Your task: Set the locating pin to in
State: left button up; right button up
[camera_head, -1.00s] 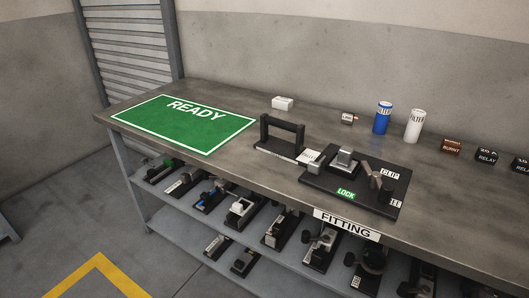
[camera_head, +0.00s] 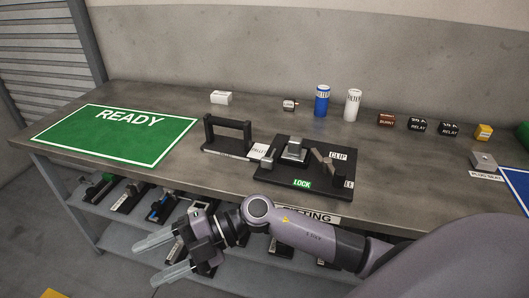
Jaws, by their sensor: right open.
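A black pallet fixture (camera_head: 330,187) lies on the bench with labels "CLIP" and "LOCK", the "LOCK" label (camera_head: 302,183) lit green. It carries a grey metal block (camera_head: 294,151), a slanted grey lever (camera_head: 323,160) and a small grey knob-like piece (camera_head: 268,163) at its left edge. I cannot tell which part is the locating pin or how it is set. My right gripper (camera_head: 147,265) is open and empty, in front of the bench's edge and left of the fixture, apart from it. My left gripper is not in view.
A black handle frame (camera_head: 228,124) stands left of the fixture. A green "READY" mat (camera_head: 115,135) covers the bench's left end. A blue filter (camera_head: 322,101), a white filter (camera_head: 353,105) and relay blocks (camera_head: 417,125) line the back. Shelves with several parts lie below the bench.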

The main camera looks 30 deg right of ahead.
jog(key=w+d+f+n+g+h, duration=0.1)
jog(key=w+d+f+n+h, duration=0.15)
jog(key=d+h, duration=0.25)
jog(key=m+t+h+p, duration=0.15)
jog(key=m+h, duration=0.25)
jog(key=h, duration=0.7)
send_near(267, 159)
jog(key=a+f, duration=0.2)
jog(key=a, duration=0.1)
jog(key=a+f, duration=0.2)
jog(key=a, duration=0.1)
jog(key=a+f, duration=0.2)
jog(key=shift+s+a+f, duration=0.15)
jog(key=shift+s+a, duration=0.25)
jog(key=w+d+r+m+h, duration=0.1)
jog(key=d+r+m+h, duration=0.1)
jog(key=d+r+h, duration=0.3)
jog(key=shift+y, duration=0.7)
jog(key=x, duration=0.5)
jog(key=d+p+x, duration=0.1)
jog(key=x, duration=0.2)
